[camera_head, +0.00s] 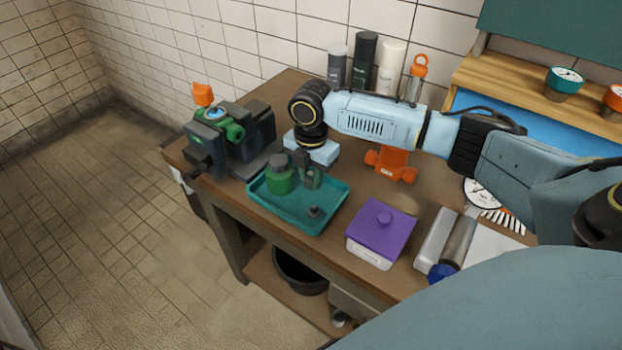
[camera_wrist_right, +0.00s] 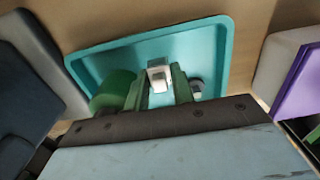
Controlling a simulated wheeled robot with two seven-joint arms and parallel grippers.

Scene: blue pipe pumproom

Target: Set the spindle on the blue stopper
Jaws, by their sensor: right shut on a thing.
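My right gripper (camera_head: 308,168) points down over the teal tray (camera_head: 328,217). In the wrist view its fingers (camera_wrist_right: 158,88) are shut on a small pale grey, square-ended piece (camera_wrist_right: 158,78), probably the spindle; its lower part is hard to make out. A round blue part (camera_head: 215,113), probably the blue stopper, sits on a green body (camera_head: 235,132) at the dark vise, left of the tray and well apart from the gripper. My left gripper is not in view.
In the tray are a green cylinder with a grey top (camera_head: 279,175) and a small dark grey part (camera_head: 314,212). A purple box (camera_head: 381,229) stands right of the tray, an orange part (camera_head: 391,162) behind it. Several bottles (camera_head: 364,60) stand at the wall.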

